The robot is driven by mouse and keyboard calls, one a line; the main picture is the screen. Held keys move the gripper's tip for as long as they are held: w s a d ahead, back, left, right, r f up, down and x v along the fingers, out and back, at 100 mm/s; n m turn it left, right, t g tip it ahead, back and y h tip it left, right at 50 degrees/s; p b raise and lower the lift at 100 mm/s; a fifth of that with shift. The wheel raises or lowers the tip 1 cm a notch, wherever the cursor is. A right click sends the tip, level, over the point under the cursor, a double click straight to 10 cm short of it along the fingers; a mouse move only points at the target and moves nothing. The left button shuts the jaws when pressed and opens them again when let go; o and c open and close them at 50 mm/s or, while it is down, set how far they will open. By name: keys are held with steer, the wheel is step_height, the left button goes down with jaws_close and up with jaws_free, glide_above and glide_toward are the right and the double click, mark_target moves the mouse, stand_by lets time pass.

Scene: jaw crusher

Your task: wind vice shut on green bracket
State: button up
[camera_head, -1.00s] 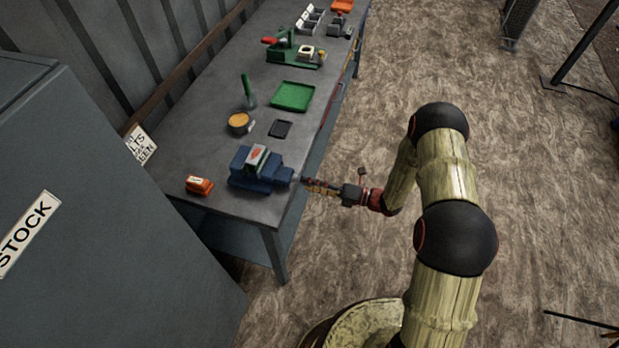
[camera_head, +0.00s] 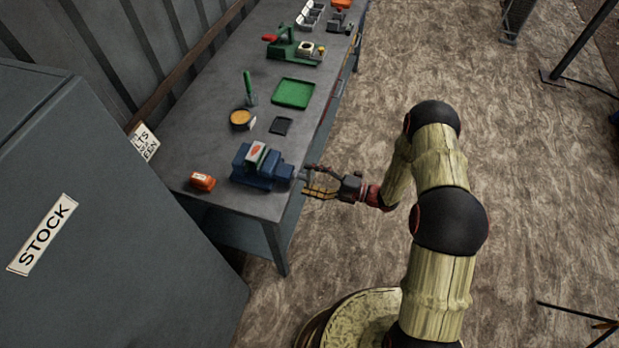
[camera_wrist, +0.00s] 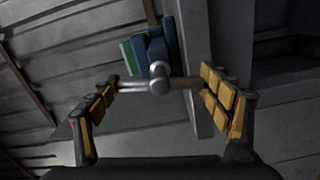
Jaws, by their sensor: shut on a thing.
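The blue vice (camera_head: 277,172) stands at the near end of the bench, its screw end facing my arm; it also shows in the wrist view (camera_wrist: 154,50). The green bracket (camera_wrist: 128,57) shows as a green strip at the vice's jaws. In the head view a pale piece with a red mark sits on top there; any gap at the jaws cannot be told. My gripper (camera_head: 308,180) is at the vice's screw end. In the wrist view its yellow-padded fingers (camera_wrist: 160,86) close on the two ends of the silver vice handle (camera_wrist: 180,83), which lies nearly level.
On the bench (camera_head: 205,130) are an orange box (camera_head: 203,181), a round yellow-topped tin (camera_head: 241,118), a dark pad (camera_head: 281,126), a green tray (camera_head: 293,93) and a green machine (camera_head: 292,48). A grey stock cabinet (camera_head: 110,220) stands at left. The floor at right is mostly open.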

stand_by(0.4)
steer(key=o, duration=1.2)
steer(key=shift+c, duration=0.2)
steer(key=v, duration=1.2)
